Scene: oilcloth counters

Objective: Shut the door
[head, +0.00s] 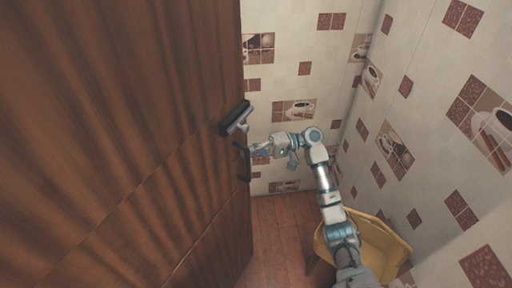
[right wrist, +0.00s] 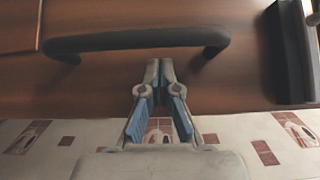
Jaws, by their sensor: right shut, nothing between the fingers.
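The door (head: 120,140) is a large brown wood-grain panel filling the left of the head view. It stands ajar, its free edge toward the tiled walls. A dark bar handle (head: 243,163) is on it near that edge; in the right wrist view the handle (right wrist: 130,40) arches across the door (right wrist: 120,82). My right gripper (head: 256,150) is beside the handle. In the right wrist view my right gripper (right wrist: 159,64) is shut and empty, its tips just below the handle's bar; I cannot tell if they touch. My left gripper is not in view.
A dark and grey fitting (head: 236,117) sticks out from the door above the handle. A yellow chair-like object (head: 385,245) stands on the floor at lower right, partly behind my right arm. The tiled wall (head: 440,110) closes in the right side. Bare wooden floor (head: 275,230) shows between.

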